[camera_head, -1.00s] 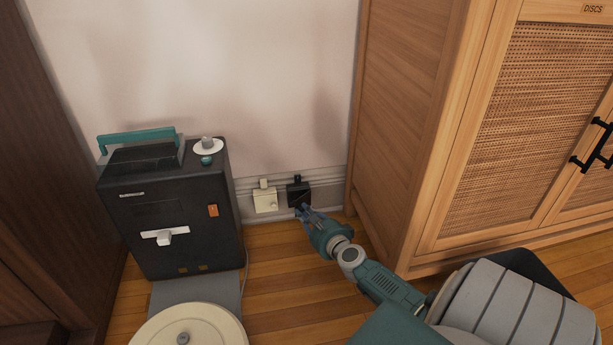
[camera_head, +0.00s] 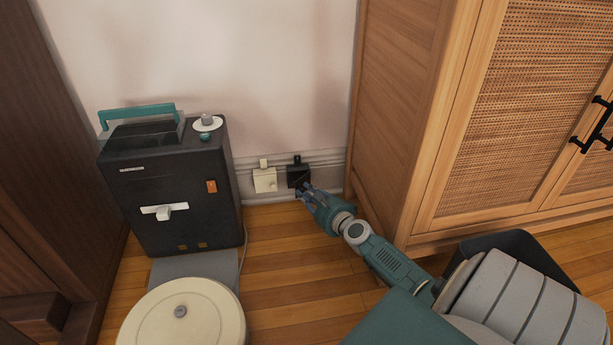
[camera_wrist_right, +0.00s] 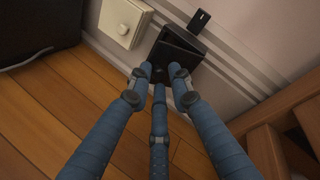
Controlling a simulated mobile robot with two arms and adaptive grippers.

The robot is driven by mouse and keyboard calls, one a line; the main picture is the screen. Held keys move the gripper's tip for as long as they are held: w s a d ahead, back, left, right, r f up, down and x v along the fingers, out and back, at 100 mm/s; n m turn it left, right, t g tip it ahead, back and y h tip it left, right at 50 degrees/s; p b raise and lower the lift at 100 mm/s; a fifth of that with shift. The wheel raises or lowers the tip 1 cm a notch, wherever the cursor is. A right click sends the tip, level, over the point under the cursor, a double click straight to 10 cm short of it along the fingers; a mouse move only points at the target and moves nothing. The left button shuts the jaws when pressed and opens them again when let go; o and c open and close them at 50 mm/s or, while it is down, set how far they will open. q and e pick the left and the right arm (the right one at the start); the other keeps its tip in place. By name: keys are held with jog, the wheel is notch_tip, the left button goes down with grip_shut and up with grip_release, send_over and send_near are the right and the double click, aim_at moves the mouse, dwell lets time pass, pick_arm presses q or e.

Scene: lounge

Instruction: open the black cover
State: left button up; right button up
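The black cover (camera_head: 298,178) is a small dark square box front low on the wall, left of the wooden cabinet. In the right wrist view the black cover (camera_wrist_right: 180,48) shows as a dark panel with an edge across it; whether it stands slightly ajar is hard to tell. My right gripper (camera_head: 304,190) is at the cover's lower part. In the wrist view its blue fingers (camera_wrist_right: 160,76) converge there with tips close together, and a small dark part, perhaps a knob, shows between them. Whether they grip it is unclear. My left gripper is out of view.
A cream cover with a knob (camera_head: 264,181) sits beside it on the left. A black machine with a teal handle (camera_head: 170,190) and a round cream-topped object (camera_head: 190,320) stand left. The wooden cabinet (camera_head: 400,110) is close on the right. Bare floor lies between.

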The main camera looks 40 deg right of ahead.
jog(key=shift+o, duration=1)
jog(key=shift+s+d, duration=0.1)
jog(key=shift+d, duration=0.25)
jog(key=shift+a, duration=0.1)
jog(key=shift+a, duration=0.1)
jog(key=shift+s+a+r, duration=0.15)
jog(key=shift+s+r, duration=0.1)
jog(key=shift+s, duration=0.35)
jog(key=v, duration=0.6)
jog(key=shift+s+f, duration=0.1)
jog(key=shift+f, duration=0.05)
